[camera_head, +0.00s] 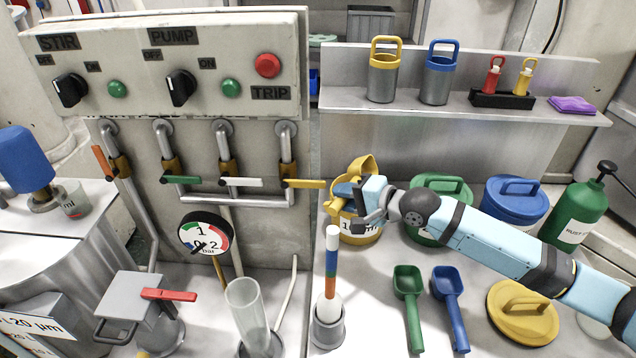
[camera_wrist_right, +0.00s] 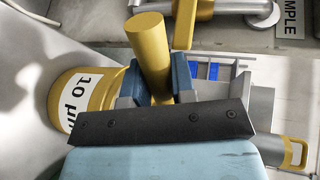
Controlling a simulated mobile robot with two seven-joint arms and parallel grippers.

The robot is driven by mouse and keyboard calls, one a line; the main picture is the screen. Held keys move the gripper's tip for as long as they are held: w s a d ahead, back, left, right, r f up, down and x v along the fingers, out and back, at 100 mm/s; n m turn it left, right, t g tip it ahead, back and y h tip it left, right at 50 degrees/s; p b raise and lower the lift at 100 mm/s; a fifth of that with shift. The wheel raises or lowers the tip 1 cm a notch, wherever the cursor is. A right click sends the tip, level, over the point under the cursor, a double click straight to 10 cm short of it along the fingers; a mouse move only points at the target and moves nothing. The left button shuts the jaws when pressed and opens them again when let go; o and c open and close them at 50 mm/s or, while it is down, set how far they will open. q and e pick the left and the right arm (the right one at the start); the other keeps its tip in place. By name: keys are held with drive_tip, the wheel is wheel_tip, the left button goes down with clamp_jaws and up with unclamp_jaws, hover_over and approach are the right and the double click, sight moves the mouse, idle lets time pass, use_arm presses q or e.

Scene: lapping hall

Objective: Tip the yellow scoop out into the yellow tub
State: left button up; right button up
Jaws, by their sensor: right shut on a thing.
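My right gripper (camera_head: 350,189) is shut on the yellow scoop (camera_head: 365,168), just above the yellow tub (camera_head: 362,236). In the right wrist view the scoop's yellow handle (camera_wrist_right: 150,50) is between the blue fingers (camera_wrist_right: 157,85). The yellow tub (camera_wrist_right: 58,98), labelled 10 µm, is at the left there. In the head view the gripper and scoop cover much of the tub's top. The scoop looks tilted, but I cannot see its contents or the tub's inside. My left gripper is not in view.
A yellow lid (camera_head: 538,328) lies at the front right. Green (camera_head: 408,285) and blue (camera_head: 449,290) scoops lie nearby. Green (camera_head: 440,187) and blue (camera_head: 512,205) tubs stand right of the yellow one. A striped upright tool (camera_head: 331,265) and yellow-handled valve (camera_head: 303,184) are close on the left.

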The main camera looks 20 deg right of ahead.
drive_tip(key=shift+r, duration=0.15)
drive_tip(key=shift+r+p, duration=0.1)
drive_tip(key=shift+p, duration=0.2)
drive_tip(key=g+h+p, duration=0.1)
drive_tip(key=p, duration=0.1)
drive_tip(key=r+g+h+p, duration=0.1)
drive_tip(key=g+p, duration=0.1)
drive_tip(key=shift+r+p, duration=0.1)
drive_tip(key=shift+p, duration=0.3)
drive_tip(key=shift+w+g+h+p, duration=0.15)
drive_tip(key=shift+g+h+p, duration=0.75)
drive_tip(key=shift+g, duration=0.3)
drive_tip(key=shift+a+g+h+p, duration=0.1)
drive_tip(key=shift+g+h+p, duration=0.2)
drive_tip(key=shift+p, duration=0.2)
wheel_tip(320, 180, up, 2)
drive_tip(key=g+h+p, duration=0.1)
drive_tip(key=g+p, duration=0.1)
drive_tip(key=p, duration=0.7)
drive_tip(key=shift+h, duration=0.4)
drive_tip(key=shift+w+r+g+p, duration=0.1)
drive_tip(key=shift+r+g+p, duration=0.3)
drive_tip(key=shift+p, duration=0.85)
drive_tip(key=shift+r+g+h, duration=0.1)
drive_tip(key=shift+g+h, duration=0.4)
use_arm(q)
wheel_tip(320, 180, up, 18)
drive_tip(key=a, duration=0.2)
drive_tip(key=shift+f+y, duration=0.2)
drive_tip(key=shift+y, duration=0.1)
